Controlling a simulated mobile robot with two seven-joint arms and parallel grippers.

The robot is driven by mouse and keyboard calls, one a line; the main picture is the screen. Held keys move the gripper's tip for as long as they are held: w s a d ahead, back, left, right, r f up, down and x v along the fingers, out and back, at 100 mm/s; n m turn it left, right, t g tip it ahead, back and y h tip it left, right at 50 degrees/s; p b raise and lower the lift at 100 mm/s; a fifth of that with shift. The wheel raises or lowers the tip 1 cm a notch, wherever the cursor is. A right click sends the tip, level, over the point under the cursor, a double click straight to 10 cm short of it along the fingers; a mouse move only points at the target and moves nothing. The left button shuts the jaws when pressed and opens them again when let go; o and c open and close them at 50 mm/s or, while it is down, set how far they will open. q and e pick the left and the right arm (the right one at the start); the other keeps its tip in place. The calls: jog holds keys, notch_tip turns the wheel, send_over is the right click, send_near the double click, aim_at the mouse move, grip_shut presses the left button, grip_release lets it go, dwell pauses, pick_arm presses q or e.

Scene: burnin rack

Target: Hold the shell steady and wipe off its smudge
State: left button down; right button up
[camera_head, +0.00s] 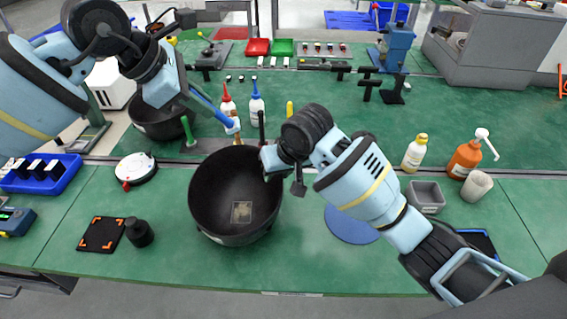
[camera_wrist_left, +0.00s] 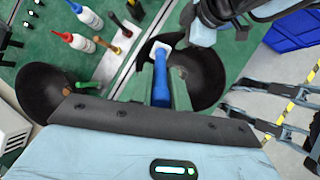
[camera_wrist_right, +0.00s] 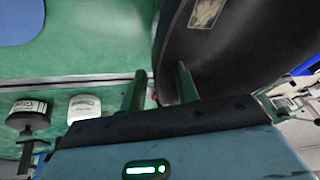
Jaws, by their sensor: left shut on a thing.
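The shell is a large black bowl (camera_head: 207,190) on the green bench; it also fills the upper right of the right wrist view (camera_wrist_right: 240,50). A pale rectangular smudge (camera_head: 241,212) lies low on its inner wall and shows in the right wrist view (camera_wrist_right: 205,13). My left gripper (camera_wrist_left: 160,92) is shut on a blue-handled tool (camera_wrist_left: 161,80) with a white tip, held above and behind the bowl, apart from it. My right gripper (camera_wrist_right: 160,88) is at the bowl's right rim, fingers apart, with the bowl wall between them; contact cannot be told.
A second black bowl (camera_head: 152,125) stands at the back left. Glue bottles (camera_head: 257,105) stand behind the shell. A black mat (camera_head: 101,234), a black knob (camera_head: 139,232) and a white round gauge (camera_head: 136,169) lie to its left. A blue disc (camera_head: 350,225) lies right, partly under my right arm.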

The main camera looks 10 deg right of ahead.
jog(key=shift+x, duration=0.9)
grip_shut()
dwell(0.7)
